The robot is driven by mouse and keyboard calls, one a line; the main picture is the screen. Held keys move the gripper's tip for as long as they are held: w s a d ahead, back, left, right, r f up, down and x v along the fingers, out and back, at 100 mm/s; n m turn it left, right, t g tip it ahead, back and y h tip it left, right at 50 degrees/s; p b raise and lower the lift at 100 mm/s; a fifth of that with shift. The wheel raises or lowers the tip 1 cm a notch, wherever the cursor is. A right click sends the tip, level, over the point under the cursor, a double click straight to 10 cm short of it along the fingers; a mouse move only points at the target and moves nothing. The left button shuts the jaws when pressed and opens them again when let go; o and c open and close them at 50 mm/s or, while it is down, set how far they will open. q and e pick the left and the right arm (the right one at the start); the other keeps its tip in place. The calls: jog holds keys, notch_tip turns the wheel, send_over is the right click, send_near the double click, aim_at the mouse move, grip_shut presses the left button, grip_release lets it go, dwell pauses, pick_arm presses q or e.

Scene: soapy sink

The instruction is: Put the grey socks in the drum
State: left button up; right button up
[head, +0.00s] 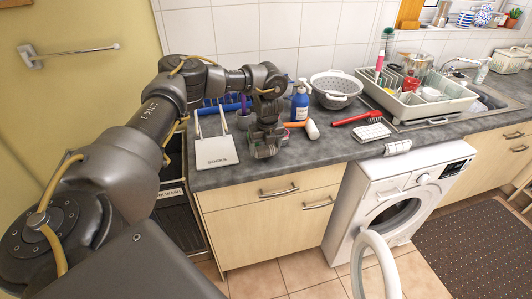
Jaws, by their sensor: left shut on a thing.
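My left gripper (266,150) points down at the counter's front edge, left of the washing machine. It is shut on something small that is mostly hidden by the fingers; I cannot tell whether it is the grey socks. No other grey socks can be made out clearly. The washing machine (365,189) stands under the counter with its round door (387,270) swung open toward me. The dark drum opening (396,214) shows, to the right of and below my left gripper. My right gripper is not in view.
A white folded cloth (371,131) lies on the counter, and another white item (397,146) lies at its edge above the machine. A white board (216,152) is left of the gripper.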

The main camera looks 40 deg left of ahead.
pick_arm(q)
jog(key=shift+w+r+b, duration=0.1)
jog(key=shift+r+b, duration=0.35)
jog(key=shift+r, duration=0.2)
jog(key=s+d+r+b, duration=0.1)
jog(key=s+d+r, duration=0.3)
jog(key=d+r, duration=0.6)
jog(key=d, duration=0.3)
jog(key=shift+d+r, duration=0.2)
jog(key=shift+d, duration=0.05)
jog(key=shift+s, duration=0.1)
